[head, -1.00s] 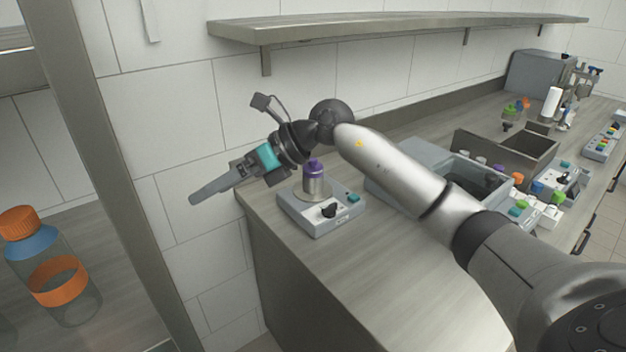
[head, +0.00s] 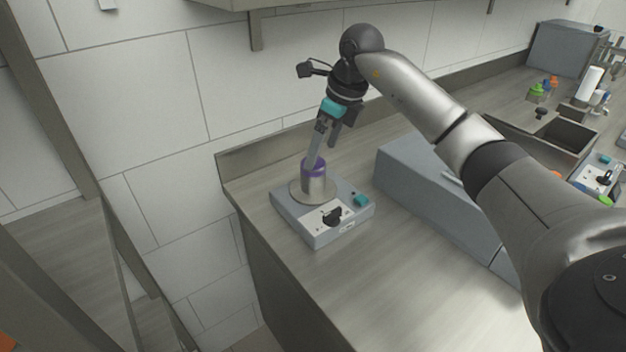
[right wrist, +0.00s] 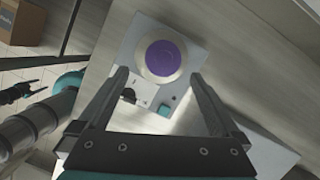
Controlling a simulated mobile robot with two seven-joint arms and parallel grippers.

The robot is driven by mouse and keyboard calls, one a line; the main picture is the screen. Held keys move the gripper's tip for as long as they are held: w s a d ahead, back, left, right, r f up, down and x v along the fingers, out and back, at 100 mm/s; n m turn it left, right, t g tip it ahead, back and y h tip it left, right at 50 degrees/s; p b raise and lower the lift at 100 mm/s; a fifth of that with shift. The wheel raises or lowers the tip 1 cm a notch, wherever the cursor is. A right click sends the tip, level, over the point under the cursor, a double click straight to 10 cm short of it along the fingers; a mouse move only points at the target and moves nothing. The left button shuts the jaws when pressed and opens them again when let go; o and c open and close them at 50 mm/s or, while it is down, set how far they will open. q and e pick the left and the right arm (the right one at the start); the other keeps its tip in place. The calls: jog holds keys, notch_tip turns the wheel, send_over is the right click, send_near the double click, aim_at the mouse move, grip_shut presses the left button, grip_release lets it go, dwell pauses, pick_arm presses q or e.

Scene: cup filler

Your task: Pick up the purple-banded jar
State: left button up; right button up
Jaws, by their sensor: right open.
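The purple-banded jar (head: 318,184) is a short grey metal jar with purple at its top. It stands upright on the round plate of a grey device (head: 292,222). In the right wrist view the purple top (right wrist: 163,58) is seen from above, just beyond and between the fingertips. My right gripper (head: 322,152) is open and points down over the jar; it also shows in the right wrist view (right wrist: 160,76). One finger overlaps the jar's top in the head view; I cannot tell whether they touch. A dark claw-like shape (right wrist: 18,92) at the left may be my left gripper.
The device has a black knob (head: 332,214) and a teal button (head: 361,200). A large grey box (head: 415,185) stands to the right of it. The wall shelf (head: 235,4) hangs above. The counter's front right is clear.

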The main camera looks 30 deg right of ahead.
aim_at(317, 163)
jog(key=shift+x, duration=1.7)
jog(key=x, duration=0.1)
jog(key=b+x, duration=0.1)
jog(key=x, duration=0.1)
jog(key=shift+w+f, duration=0.25)
jog(key=shift+w, duration=0.1)
jog(key=shift+w+f, duration=0.1)
jog(key=shift+f, duration=0.25)
jog(key=shift+c, duration=1.4)
jog(key=shift+r, duration=0.1)
grip_shut()
pick_arm(q)
jog(key=w, duration=0.1)
jog(key=w+f, duration=0.1)
jog(key=w, duration=0.1)
jog(key=shift+w+a+f+t, duration=0.2)
jog(key=shift+w+t, duration=0.05)
jog(key=shift+t, duration=0.05)
jog(key=shift+s+r, duration=0.1)
jog(key=shift+r, duration=0.05)
pick_arm(e)
jog(key=shift+r, duration=0.1)
